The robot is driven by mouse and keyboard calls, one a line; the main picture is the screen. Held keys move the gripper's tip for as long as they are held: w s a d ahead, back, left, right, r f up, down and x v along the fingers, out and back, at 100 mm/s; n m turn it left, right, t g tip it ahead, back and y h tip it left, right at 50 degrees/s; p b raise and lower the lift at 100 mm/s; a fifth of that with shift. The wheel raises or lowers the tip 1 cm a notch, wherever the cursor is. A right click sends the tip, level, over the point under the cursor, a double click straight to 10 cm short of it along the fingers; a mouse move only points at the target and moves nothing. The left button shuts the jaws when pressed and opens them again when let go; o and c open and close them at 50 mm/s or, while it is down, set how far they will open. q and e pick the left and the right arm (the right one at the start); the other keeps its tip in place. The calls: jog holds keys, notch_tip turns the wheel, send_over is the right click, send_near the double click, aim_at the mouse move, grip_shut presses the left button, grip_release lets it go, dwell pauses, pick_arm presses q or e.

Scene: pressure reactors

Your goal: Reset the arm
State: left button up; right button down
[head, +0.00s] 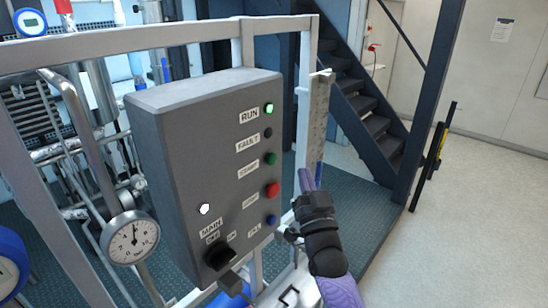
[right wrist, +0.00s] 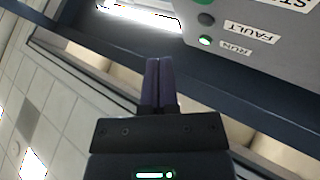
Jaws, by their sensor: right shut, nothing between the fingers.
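My right gripper (head: 308,180) is shut and empty, just right of a grey control box (head: 185,160) in the head view. Its fingers point up, apart from the box's buttons as far as I can tell. In the right wrist view the two dark purple fingers (right wrist: 158,85) are pressed together. The box carries a lit green RUN lamp (head: 269,108), a dark FAULT lamp, a green START button (head: 270,158), a red button (head: 271,189), a blue button (head: 271,220) and a black MAIN rotary switch (head: 219,257). My left gripper is not in view.
A grey metal frame (head: 120,40) holds the box. A round pressure gauge (head: 130,238) and pipes stand behind it on the left. Dark stairs (head: 365,110) and a dark post (head: 430,100) stand behind right. Open pale floor (head: 470,220) lies at the right.

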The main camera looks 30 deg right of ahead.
dwell(0.5)
jog(key=s+a+f+n+g+y+b, duration=0.25)
jog(key=f+g+b, duration=0.2)
jog(key=f, duration=1.15)
jog(key=s+a+f+n+g+y+b, duration=0.1)
jog(key=s+a+f+g+b, duration=0.25)
jog(key=f, duration=1.15)
jog(key=s+a+f+n+g+y+b, duration=0.1)
jog(key=s+f+g+y+b, duration=0.15)
jog(key=f+b, duration=0.9)
jog(key=s+a+f+n+g+b, duration=0.1)
jog(key=s+a+f+g, duration=0.15)
jog(key=s+f, duration=0.8)
jog(key=s+a+f+n+g+b, duration=0.15)
jog(key=s+f+g, duration=0.4)
jog(key=f, duration=0.85)
jog(key=s+f+g+b, duration=0.2)
jog(key=s+f, duration=0.2)
jog(key=s, duration=0.5)
jog(key=s+f+n+g+b, duration=0.1)
jog(key=s+f+b, duration=0.1)
jog(key=s, duration=0.7)
jog(key=shift+d+f+g+b, duration=0.15)
jog(key=shift+f+g+b, duration=0.2)
jog(key=shift+f, duration=0.55)
